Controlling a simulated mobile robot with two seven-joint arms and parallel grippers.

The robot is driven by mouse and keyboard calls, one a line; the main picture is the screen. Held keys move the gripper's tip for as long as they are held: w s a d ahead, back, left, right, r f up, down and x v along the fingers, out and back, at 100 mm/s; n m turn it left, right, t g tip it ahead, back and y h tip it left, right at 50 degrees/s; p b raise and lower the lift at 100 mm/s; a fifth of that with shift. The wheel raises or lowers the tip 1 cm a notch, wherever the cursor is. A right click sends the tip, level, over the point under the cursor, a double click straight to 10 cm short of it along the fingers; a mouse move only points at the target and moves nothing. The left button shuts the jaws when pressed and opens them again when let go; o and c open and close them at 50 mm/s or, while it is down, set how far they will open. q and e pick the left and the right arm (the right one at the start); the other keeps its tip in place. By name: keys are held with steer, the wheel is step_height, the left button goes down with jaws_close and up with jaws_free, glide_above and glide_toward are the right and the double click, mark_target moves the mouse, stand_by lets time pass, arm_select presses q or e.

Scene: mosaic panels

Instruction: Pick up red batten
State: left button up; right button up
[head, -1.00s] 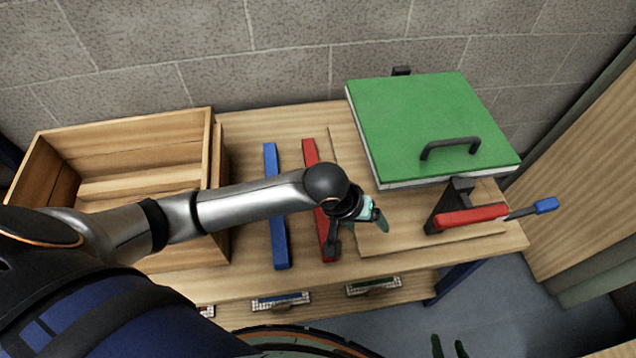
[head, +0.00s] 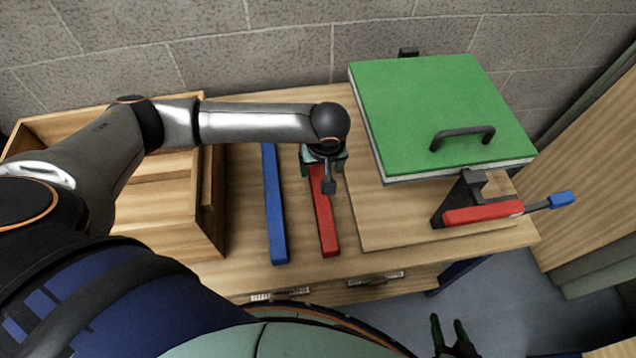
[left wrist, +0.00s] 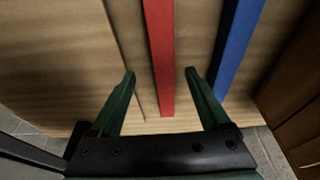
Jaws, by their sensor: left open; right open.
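The red batten (head: 324,220) lies on the wooden bench, running from back to front; its far part is hidden under my left gripper. My left gripper (head: 325,160) is over the far half of the batten, open and empty. In the left wrist view, the red batten (left wrist: 160,55) runs between the two spread fingers of the left gripper (left wrist: 160,73), with a gap on each side; how high the fingers are above it is hard to tell. My right gripper (head: 448,322) is open and empty at the bottom, away from the bench top.
A blue batten (head: 274,215) lies parallel, left of the red one; it is close to one finger in the left wrist view (left wrist: 240,40). A wooden crate (head: 205,215) stands at left. A thin board (head: 385,225), a green lidded press (head: 430,105) and a red-handled clamp (head: 482,214) are at right.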

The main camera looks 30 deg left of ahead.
mark_target(318, 180)
arm_select(q)
steer(key=shift+s+b+x, duration=0.2)
steer(key=shift+x, duration=1.15)
steer(key=shift+s+b+x, duration=0.15)
steer(key=shift+s+x, duration=0.05)
steer(key=shift+x, duration=1.2)
steer(key=shift+c, duration=0.3)
jaws_close()
